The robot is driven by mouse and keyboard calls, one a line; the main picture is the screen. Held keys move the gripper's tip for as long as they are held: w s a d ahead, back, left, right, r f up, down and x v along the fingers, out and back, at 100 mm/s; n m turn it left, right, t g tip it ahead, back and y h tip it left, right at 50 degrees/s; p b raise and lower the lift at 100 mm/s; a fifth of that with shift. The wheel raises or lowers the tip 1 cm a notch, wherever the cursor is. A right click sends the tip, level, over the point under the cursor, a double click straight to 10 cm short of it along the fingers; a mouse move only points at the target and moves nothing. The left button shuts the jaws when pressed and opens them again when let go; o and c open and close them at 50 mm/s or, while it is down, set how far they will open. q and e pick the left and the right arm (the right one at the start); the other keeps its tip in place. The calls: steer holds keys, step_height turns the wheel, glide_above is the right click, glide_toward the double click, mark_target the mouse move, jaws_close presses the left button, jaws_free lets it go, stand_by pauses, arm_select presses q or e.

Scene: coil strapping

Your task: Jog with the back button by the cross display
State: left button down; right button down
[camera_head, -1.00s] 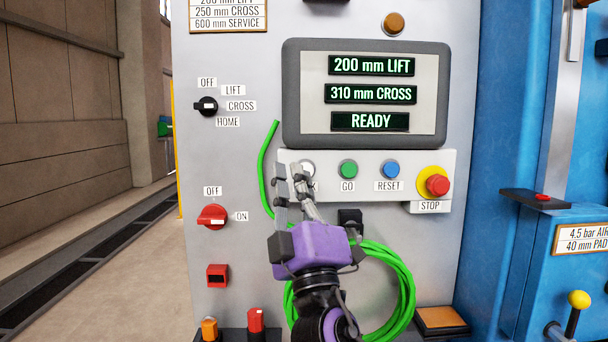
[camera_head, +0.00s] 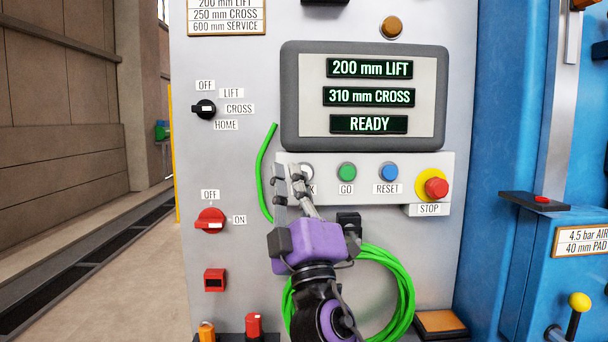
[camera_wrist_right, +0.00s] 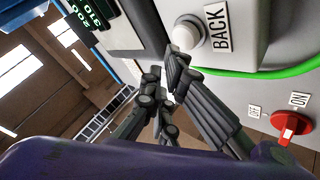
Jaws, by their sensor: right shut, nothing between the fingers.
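The white back button (camera_head: 307,170) is at the left end of the button row, partly hidden behind my right gripper (camera_head: 288,172). In the right wrist view the back button (camera_wrist_right: 187,33) stands beside its BACK label (camera_wrist_right: 217,27). My right gripper (camera_wrist_right: 162,78) is shut and empty, with one fingertip close to the button; I cannot tell whether it touches. The cross display (camera_head: 368,97) reads 310 mm CROSS, between 200 mm LIFT (camera_head: 369,68) and READY (camera_head: 368,124). The selector knob (camera_head: 204,109) is at the left. My left gripper is not in view.
The green GO button (camera_head: 347,171), blue RESET button (camera_head: 389,171) and red STOP button (camera_head: 436,187) stand to the right in the same row. A green cable (camera_head: 405,290) hangs below. A red OFF/ON switch (camera_head: 210,221) is at the lower left.

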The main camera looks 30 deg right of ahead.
steer(key=shift+w+d, duration=0.1)
stand_by(0.7)
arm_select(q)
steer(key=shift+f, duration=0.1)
arm_select(e)
steer(key=shift+w+d, duration=0.15)
steer(key=shift+w, duration=0.1)
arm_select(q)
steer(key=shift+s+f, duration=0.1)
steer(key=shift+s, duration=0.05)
arm_select(e)
steer(key=shift+w+d, duration=0.25)
steer(key=shift+w, duration=0.2)
stand_by(1.3)
steer(key=shift+s, duration=0.1)
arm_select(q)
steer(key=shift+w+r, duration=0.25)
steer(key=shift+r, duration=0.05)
arm_select(e)
steer(key=shift+s+a, duration=0.45)
steer(key=shift+s, duration=0.25)
